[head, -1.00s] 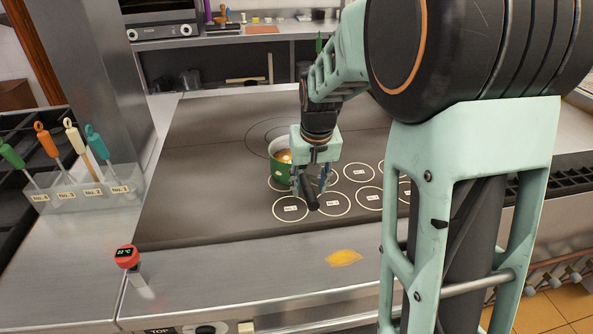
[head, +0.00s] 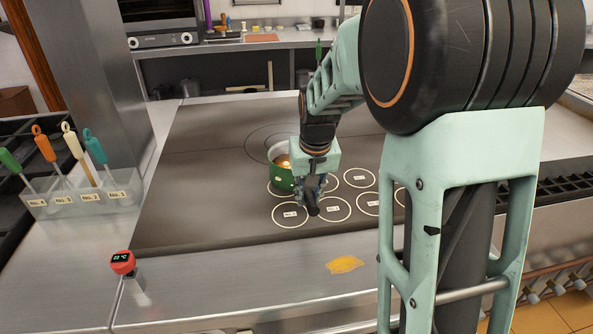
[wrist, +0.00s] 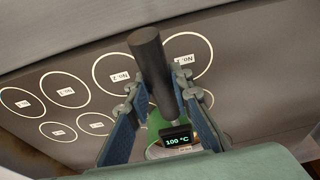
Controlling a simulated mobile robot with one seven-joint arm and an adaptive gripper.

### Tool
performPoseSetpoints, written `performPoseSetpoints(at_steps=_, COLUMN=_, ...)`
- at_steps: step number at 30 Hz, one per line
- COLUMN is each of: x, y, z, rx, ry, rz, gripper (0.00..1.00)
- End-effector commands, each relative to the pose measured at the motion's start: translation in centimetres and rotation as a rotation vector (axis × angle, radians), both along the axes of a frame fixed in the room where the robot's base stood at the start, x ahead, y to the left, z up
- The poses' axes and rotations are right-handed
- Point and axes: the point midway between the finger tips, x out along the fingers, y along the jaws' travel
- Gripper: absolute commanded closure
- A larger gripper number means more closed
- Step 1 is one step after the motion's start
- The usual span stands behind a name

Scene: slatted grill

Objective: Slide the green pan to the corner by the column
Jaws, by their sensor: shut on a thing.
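The green pan (head: 281,176) stands on the dark hot plate (head: 200,190), left of and behind my gripper (head: 314,194) in the head view. Its dark handle (head: 313,209) points toward the front. My gripper is shut on that handle. In the wrist view the black handle (wrist: 152,70) runs between the two fingers, and a small display (wrist: 177,140) reads 100 °C. Most of the pan is hidden there by my gripper. The grey column (head: 95,75) rises at the left, beside the plate's back left corner.
White rings with number labels (head: 290,214) are printed on the plate, around and right of the pan. A holder with several coloured-handled tools (head: 85,205) and a red thermometer (head: 123,262) are at the left. A yellow patch (head: 345,264) lies on the front steel. The plate's left part is clear.

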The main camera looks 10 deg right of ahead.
Motion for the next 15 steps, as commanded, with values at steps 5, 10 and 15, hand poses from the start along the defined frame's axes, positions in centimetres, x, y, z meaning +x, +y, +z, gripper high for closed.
performPoseSetpoints(at_steps=5, x=0.0, y=0.0, z=0.0, rx=0.0, ry=0.0, rz=0.0, gripper=1.0)
performPoseSetpoints(at_steps=10, x=0.3, y=0.2, z=0.4, rx=0.0, ry=-0.013, rz=0.001, gripper=1.0)
performPoseSetpoints(at_steps=15, x=-0.2, y=1.2, z=0.4, rx=0.001, ry=-0.012, rz=0.002, gripper=1.0)
